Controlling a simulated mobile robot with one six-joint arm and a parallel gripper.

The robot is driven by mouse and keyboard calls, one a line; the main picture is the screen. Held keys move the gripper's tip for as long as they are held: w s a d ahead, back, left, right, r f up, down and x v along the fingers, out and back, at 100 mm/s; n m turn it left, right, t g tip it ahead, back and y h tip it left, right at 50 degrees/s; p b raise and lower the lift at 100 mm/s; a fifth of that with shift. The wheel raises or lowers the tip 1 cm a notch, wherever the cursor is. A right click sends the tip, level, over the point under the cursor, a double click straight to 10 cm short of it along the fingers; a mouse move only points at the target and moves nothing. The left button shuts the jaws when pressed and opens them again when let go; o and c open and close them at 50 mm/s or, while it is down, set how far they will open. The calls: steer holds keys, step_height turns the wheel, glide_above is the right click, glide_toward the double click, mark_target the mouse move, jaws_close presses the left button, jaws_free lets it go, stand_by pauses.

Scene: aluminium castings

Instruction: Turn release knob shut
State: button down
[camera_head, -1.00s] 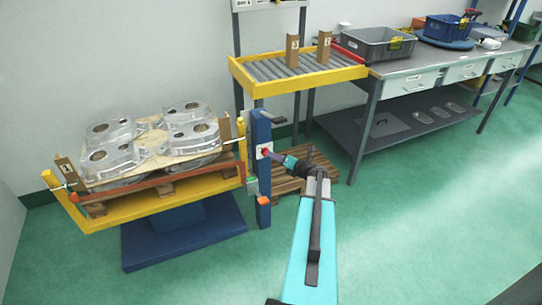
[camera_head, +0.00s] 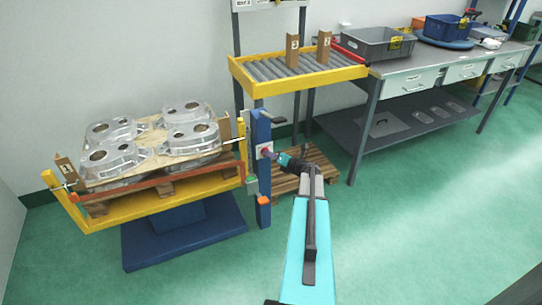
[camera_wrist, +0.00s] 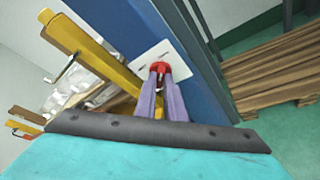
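The release knob (camera_wrist: 160,67) is red and sits on a white plate (camera_wrist: 150,58) on the side of a blue post (camera_head: 262,185). The knob's angle is hard to read.
Left of the post, a yellow frame (camera_head: 150,207) carries a wooden pallet with several aluminium castings (camera_head: 190,130). A roller conveyor (camera_head: 300,72) is above and behind, and another pallet (camera_head: 318,165) lies behind my gripper. The green floor to the right is open.

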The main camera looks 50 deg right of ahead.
stand_by(0.4)
steer(key=n+g+h+b, duration=0.1)
steer(key=n+h+b, duration=0.1)
steer(key=n+b, duration=0.1)
steer(key=a+n+g+h+b, duration=0.1)
steer(key=n+h+b, duration=0.2)
steer(key=n+b, duration=0.1)
steer(key=n+g+h+b, duration=0.1)
steer(key=n+h+b, duration=0.1)
steer(key=n+b, duration=0.2)
steer(key=shift+w+a+f+n+h, duration=0.1)
steer(key=shift+w+a+n+h, duration=0.25)
steer(key=shift+n, duration=0.25)
stand_by(0.3)
steer(key=shift+d, duration=0.1)
stand_by(0.4)
